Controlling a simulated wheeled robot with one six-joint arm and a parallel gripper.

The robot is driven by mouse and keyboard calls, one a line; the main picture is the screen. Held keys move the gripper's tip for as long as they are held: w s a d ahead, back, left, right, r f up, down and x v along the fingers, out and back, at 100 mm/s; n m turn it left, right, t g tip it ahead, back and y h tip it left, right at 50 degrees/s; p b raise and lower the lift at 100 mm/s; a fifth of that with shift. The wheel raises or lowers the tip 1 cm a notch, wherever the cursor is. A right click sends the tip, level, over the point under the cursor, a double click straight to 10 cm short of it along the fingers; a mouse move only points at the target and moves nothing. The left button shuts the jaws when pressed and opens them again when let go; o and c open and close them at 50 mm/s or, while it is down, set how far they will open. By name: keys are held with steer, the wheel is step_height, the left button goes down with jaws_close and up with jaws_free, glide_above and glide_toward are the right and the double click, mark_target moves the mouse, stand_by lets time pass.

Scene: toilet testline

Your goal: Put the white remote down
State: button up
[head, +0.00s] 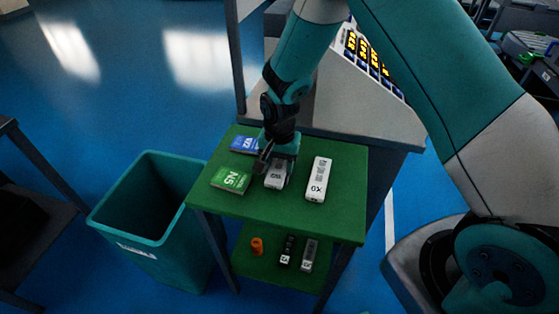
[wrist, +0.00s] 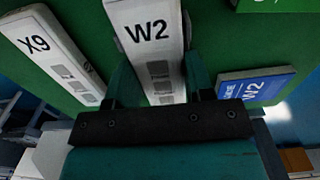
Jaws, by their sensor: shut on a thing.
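A white remote marked W2 (wrist: 150,40) is between the fingers of my gripper (wrist: 158,85) in the wrist view. My gripper is shut on it. In the head view the same white remote (head: 276,178) is at the middle of the green table top (head: 335,217), under my gripper (head: 275,162). It looks very close to the surface; I cannot tell whether it touches. A second white remote, marked X9 (head: 319,179), lies to its right on the table and also shows at the left of the wrist view (wrist: 52,52).
A green box marked N5 (head: 231,180) and a blue box marked W2 (head: 244,145) lie left of the held remote. A lower shelf holds an orange object (head: 257,246) and two small remotes (head: 309,254). A teal bin (head: 150,205) stands left of the table.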

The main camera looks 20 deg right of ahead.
mark_target(279, 164)
steer(key=shift+f, duration=0.2)
steer(key=o, duration=1)
steer(key=shift+c, duration=0.2)
steer(key=shift+r, duration=0.2)
step_height(279, 164, up, 12)
steer(key=b, duration=0.1)
steer(key=s+a+r+n+y, duration=0.2)
steer(key=s+r+n, duration=0.5)
steer(key=s, duration=0.5)
steer(key=s+a+r+n+y, duration=0.2)
steer(key=s+r+n, duration=0.5)
steer(key=s, duration=0.5)
steer(key=shift+s+a+r, duration=0.2)
steer(key=shift+s+a, duration=0.1)
steer(key=shift+s, duration=0.1)
